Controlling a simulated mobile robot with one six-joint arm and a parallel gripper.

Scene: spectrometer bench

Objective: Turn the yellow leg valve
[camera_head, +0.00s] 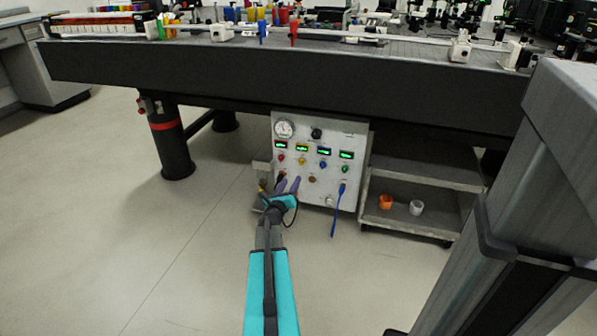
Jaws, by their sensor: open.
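The grey control panel (346,192) hangs below the front of the bench. It has a row of small lit displays with coloured knobs under them. The small yellow knob (302,160), which looks like the yellow leg valve, sits second from the left, under a display. My gripper (289,181) is in front of the lower left of the panel, its purple fingers pointing up and apart, with nothing seen between them. The fingertips appear just below the yellow knob; whether they touch the panel I cannot tell. The gripper hides part of the panel's lower left.
A red knob (282,158), a blue knob (322,165) and a green knob (345,168) flank the yellow one. A blue hose (338,211) hangs from the panel. A low cart (426,224) with an orange cup (385,202) and a white cup (416,208) stands right. Floor at left is clear.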

